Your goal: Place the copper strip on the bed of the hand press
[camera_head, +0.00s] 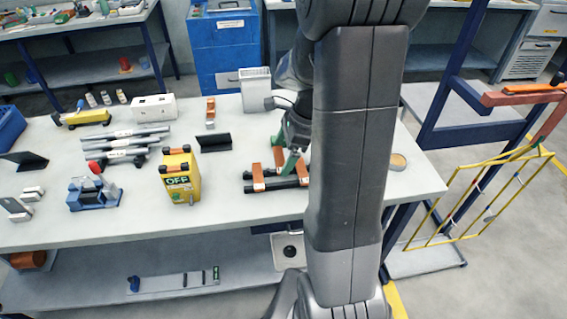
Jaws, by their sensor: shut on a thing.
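My gripper (287,160), with green fingers, is low over the right part of the bench, partly hidden by my own arm. It is shut on what looks like the copper strip (279,158), a small upright orange piece between the fingers. Just below are dark bars (272,185) with orange blocks; whether the strip touches them I cannot tell. The hand press appears to be the blue device (93,193) with a red knob at the left front of the bench, well left of my gripper. I see nothing copper on it.
A white container (255,90) stands at the back. The bench front (130,228) is clear.

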